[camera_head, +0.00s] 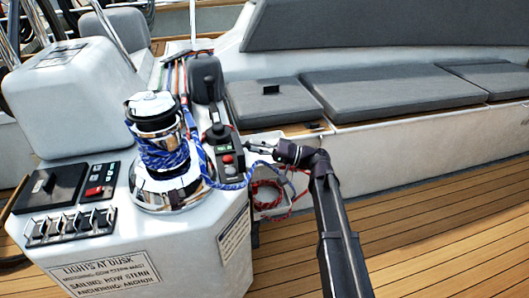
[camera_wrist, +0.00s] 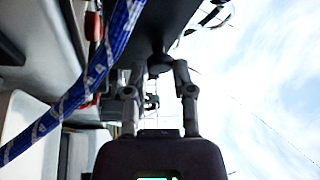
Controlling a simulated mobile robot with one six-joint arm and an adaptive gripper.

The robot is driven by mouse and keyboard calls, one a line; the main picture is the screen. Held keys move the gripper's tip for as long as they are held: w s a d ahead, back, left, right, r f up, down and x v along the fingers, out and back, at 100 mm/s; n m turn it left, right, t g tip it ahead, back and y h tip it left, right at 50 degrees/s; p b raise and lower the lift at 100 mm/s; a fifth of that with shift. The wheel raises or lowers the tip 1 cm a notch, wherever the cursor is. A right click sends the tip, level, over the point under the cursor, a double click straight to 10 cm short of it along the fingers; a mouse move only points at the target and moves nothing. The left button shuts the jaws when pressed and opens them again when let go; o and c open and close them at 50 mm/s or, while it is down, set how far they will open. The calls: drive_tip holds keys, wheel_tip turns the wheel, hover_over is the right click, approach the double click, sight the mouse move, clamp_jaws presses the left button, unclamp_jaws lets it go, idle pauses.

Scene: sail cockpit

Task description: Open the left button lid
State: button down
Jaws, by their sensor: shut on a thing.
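A narrow black control panel (camera_head: 222,150) stands beside the chrome winch, with a red button (camera_head: 227,158) and a small green light. My gripper (camera_head: 257,147) reaches in from the right, its fingertips close to the panel's right side. In the wrist view my gripper (camera_wrist: 160,68) has its two grey fingers around a small dark rounded piece (camera_wrist: 160,63) under a larger dark body (camera_wrist: 165,22). It is shut on that piece. I cannot tell for certain whether the piece is the left button lid, and its far side is hidden.
The chrome winch (camera_head: 165,185) wears blue rope, which hangs close to the fingers; the rope (camera_wrist: 85,90) crosses the wrist view's left. Red cord (camera_head: 268,193) hangs below my gripper. Switches (camera_head: 70,225) sit left on the white console. Grey seats (camera_head: 390,90) lie behind; the wooden deck (camera_head: 440,230) is clear.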

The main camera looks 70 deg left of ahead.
drive_tip(key=shift+s+f+g+b, duration=0.15)
drive_tip(key=shift+s+g+b, duration=0.05)
drive_tip(key=shift+g+b, duration=0.1)
drive_tip(key=shift+w+a, duration=0.1)
drive_tip(key=shift+w, duration=0.15)
idle(1.0)
drive_tip(key=c, duration=0.7)
unclamp_jaws()
drive_tip(key=shift+a+f, duration=0.1)
